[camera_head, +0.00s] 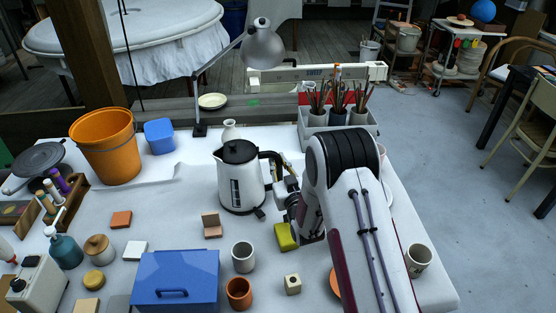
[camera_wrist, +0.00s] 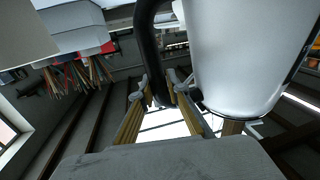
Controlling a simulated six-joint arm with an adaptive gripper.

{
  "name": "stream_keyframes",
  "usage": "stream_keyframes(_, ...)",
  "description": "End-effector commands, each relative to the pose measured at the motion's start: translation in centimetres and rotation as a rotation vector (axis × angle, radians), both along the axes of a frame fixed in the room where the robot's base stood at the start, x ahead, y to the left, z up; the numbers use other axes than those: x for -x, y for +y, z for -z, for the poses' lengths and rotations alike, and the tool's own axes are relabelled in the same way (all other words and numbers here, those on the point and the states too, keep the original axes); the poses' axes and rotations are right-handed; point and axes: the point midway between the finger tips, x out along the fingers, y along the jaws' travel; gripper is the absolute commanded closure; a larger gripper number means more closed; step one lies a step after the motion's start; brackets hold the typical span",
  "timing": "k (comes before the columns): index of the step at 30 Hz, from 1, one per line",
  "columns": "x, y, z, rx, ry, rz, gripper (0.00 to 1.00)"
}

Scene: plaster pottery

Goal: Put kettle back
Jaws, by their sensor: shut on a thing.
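The white kettle (camera_head: 238,185) with a black lid stands upright near the middle of the table in the head view, its black handle facing right. My gripper (camera_head: 278,178) reaches the handle from the right and is shut on it. In the wrist view the black handle (camera_wrist: 148,45) passes between the fingertips of my gripper (camera_wrist: 162,88), and the white kettle body (camera_wrist: 240,60) fills the upper right. A small black part shows by the kettle's lower right edge. Whether the kettle's bottom touches the table cannot be told. My arm hides part of the table to the right.
A yellow sponge-like block (camera_head: 285,237), a grey cup (camera_head: 243,257) and small blocks (camera_head: 212,225) lie in front of the kettle. A white vase (camera_head: 230,130) and a tray of brushes (camera_head: 362,122) stand behind. A blue box (camera_head: 178,275) is front left. White tabletop is clear left of the kettle.

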Motion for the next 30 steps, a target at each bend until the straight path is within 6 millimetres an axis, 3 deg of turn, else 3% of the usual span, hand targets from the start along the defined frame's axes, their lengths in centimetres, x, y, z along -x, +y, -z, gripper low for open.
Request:
stream_keyframes(10,-0.13,0.01,-0.21,-0.004,-0.009,0.0,1.0)
stream_keyframes(11,-0.01,0.0,0.17,0.0,-0.001,0.0,0.77)
stream_keyframes(12,-0.01,0.0,0.16,0.0,-0.001,0.0,0.68)
stream_keyframes(30,0.42,-0.09,-0.07,0.0,-0.001,0.0,0.68)
